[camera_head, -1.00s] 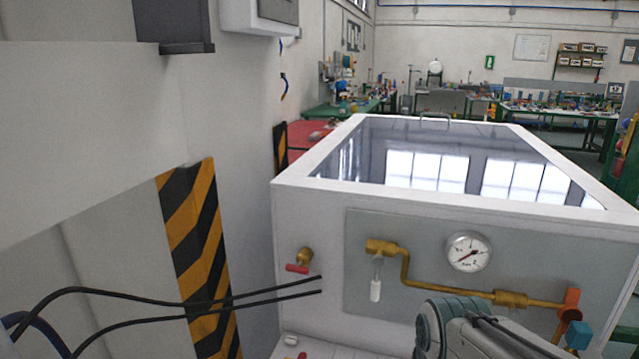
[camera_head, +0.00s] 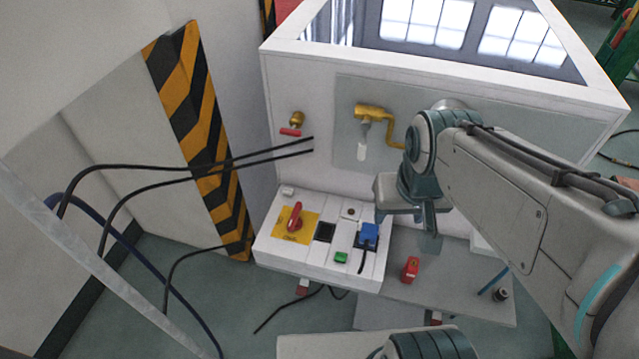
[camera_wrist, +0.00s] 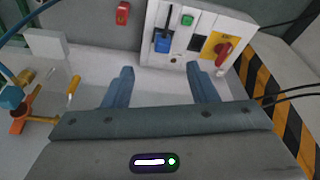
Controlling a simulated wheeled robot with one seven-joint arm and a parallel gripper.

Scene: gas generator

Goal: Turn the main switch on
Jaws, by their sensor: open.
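The main switch appears to be a red rotary knob (camera_head: 294,217) on a yellow plate, at the left end of the white control box (camera_head: 270,248). In the wrist view the knob (camera_wrist: 223,52) is at the upper right, beyond the right finger and apart from it. My gripper (camera_wrist: 160,70) is open and empty, its two blue-grey fingers spread and pointing toward the box. In the head view my arm comes from the right and my wrist is right of the box, partly hiding the panel behind. The fingertips are hard to make out there.
On the box are a blue plug (camera_head: 368,236), a black square (camera_head: 325,232) and a green button (camera_head: 341,257). A red switch (camera_head: 410,268) is to its right. Black cables (camera_head: 250,160) hang at left. A brass valve and pipe (camera_head: 371,112) are on the panel above.

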